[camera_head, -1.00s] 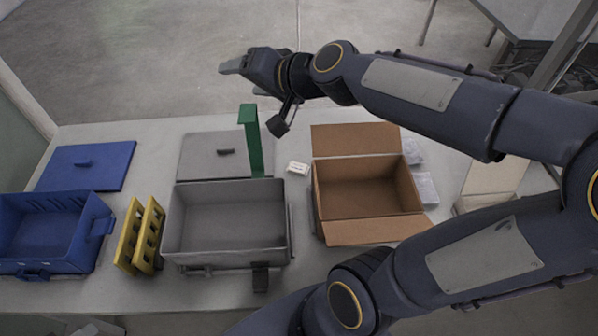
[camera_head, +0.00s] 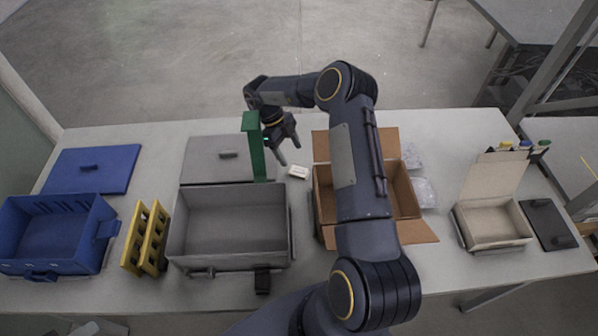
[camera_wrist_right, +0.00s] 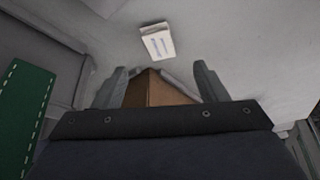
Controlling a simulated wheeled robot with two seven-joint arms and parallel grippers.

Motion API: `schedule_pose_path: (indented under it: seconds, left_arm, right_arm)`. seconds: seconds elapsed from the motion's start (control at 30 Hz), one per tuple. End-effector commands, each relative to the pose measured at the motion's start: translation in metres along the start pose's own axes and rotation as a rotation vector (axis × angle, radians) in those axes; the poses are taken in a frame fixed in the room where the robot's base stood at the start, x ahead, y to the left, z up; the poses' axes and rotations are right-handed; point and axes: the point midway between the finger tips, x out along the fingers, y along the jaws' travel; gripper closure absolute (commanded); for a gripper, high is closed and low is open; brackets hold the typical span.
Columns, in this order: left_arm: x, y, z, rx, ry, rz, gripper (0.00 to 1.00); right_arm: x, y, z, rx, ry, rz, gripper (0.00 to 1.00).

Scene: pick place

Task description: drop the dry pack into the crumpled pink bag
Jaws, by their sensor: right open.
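A small white pack with printed marks (camera_head: 298,172), likely the dry pack, lies on the table between the grey box and the cardboard box. It also shows in the right wrist view (camera_wrist_right: 157,41), beyond the fingertips. My right gripper (camera_head: 290,155) is open and empty, pointing down above and just behind the pack, not touching it. Its two fingers show in the right wrist view (camera_wrist_right: 160,68). I cannot make out a clearly pink bag. Two pale crumpled clear bags (camera_head: 424,192) lie right of the cardboard box. My left gripper is not in view.
A green upright post (camera_head: 255,145) stands close left of my gripper. The open cardboard box (camera_head: 405,195) is partly behind my arm. A grey box (camera_head: 180,225), yellow rack (camera_head: 146,238), blue crate (camera_head: 50,230) and beige box (camera_head: 492,222) stand along the table (camera_head: 480,130).

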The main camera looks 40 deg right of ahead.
Motion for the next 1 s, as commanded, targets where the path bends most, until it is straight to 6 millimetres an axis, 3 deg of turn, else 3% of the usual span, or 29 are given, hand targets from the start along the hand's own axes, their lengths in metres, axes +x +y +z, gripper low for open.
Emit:
schedule_pose_path:
  seconds: [0.5, 0.83, 1.0]
  left_arm:
    - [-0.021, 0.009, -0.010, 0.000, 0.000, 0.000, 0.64]
    - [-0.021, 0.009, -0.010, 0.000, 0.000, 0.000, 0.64]
    - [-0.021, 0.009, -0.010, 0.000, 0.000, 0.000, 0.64]
  right_arm:
    - [0.065, 0.000, 0.003, -0.001, 0.003, 0.001, 0.34]
    - [0.075, 0.000, 0.004, 0.000, 0.001, -0.002, 0.34]
    - [0.074, 0.000, 0.004, 0.000, 0.000, -0.002, 0.55]
